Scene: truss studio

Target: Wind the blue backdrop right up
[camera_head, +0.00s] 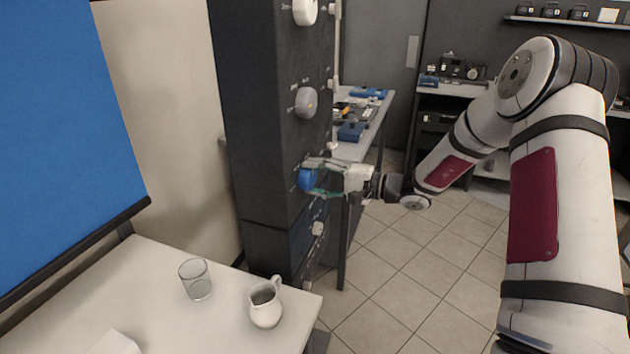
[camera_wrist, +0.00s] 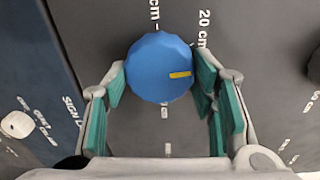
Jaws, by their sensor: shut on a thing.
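The blue backdrop (camera_head: 65,125) hangs at the left in the head view, with a dark bar (camera_head: 75,250) along its lower edge. A dark column (camera_head: 270,110) carries several knobs. My gripper (camera_head: 318,180) is at the column, shut on the blue knob (camera_head: 306,179). In the wrist view the blue knob (camera_wrist: 160,68) sits between the teal pads of my gripper (camera_wrist: 160,85). Its yellow mark points right and slightly up. Printed marks around it include "20 cm" at the upper right.
A white table (camera_head: 200,325) in front holds a glass (camera_head: 196,280) and a white jug (camera_head: 265,304). A bench (camera_head: 375,115) with tools stands behind the column. The tiled floor at right is open.

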